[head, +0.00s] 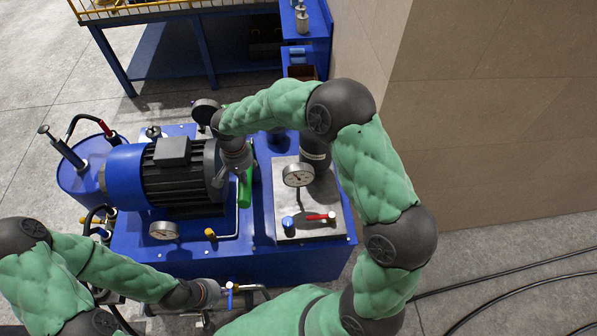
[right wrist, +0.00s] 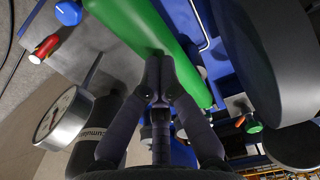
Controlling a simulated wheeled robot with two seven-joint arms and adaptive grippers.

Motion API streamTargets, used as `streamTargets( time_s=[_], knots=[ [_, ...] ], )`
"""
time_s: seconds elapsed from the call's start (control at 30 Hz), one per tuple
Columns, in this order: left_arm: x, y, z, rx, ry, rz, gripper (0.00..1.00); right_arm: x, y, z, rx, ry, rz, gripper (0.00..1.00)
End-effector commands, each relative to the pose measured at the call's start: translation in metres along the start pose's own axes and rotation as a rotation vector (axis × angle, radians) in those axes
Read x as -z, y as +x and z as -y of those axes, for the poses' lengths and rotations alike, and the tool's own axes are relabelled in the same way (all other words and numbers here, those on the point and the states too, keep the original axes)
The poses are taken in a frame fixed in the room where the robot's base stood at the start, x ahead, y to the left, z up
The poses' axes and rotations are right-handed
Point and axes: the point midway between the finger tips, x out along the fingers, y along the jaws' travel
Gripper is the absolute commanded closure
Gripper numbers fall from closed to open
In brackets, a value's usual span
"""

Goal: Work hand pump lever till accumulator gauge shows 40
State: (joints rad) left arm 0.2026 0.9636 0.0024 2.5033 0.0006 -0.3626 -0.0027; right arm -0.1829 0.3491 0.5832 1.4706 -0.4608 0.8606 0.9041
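The black accumulator (head: 313,152) stands on a grey plate. Its white gauge (head: 298,174) faces me, but the number is too small to read. In the right wrist view the accumulator (right wrist: 98,128) carries part of its label, beside the gauge (right wrist: 62,118). A thick green bar (head: 245,187), possibly the pump lever's grip, is partly hidden under my right gripper (head: 236,158). In the right wrist view, my right fingertips (right wrist: 158,72) are together in front of the green bar (right wrist: 150,28); contact is unclear. My left gripper (head: 212,291) is low, near a small blue handle (head: 230,289); its fingers are indistinct.
A black-finned motor (head: 180,172) sits on the blue tank (head: 140,243), left of the green bar. A red-handled valve (head: 320,216) and blue knob (head: 288,222) are on the grey plate. A beige wall (head: 490,120) stands right; black cables (head: 500,273) cross the floor.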

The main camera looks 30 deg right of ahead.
Motion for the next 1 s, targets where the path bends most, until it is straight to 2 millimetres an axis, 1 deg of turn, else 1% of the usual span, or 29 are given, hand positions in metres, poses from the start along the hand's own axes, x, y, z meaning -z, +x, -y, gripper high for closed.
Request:
streamTargets(
  time_s=[0.03, 0.63, 0.73, 1.0],
  knots=[
    [0.000, -0.005, -0.002, 0.000, 0.000, 0.000, 1.00, -0.001, -0.006, 0.000, -0.001, -0.001, 0.002, 1.00],
    [-0.001, -0.035, -0.012, 0.000, 0.000, 0.000, 1.00, 0.000, -0.058, 0.000, 0.000, -0.001, -0.001, 1.00],
    [-0.002, -0.037, -0.013, 0.000, 0.000, 0.000, 1.00, 0.000, -0.062, 0.000, 0.000, -0.001, 0.000, 1.00],
    [-0.001, -0.036, -0.013, 0.000, 0.000, 0.000, 1.00, 0.000, -0.061, 0.000, 0.000, 0.000, 0.000, 1.00]
  ],
)
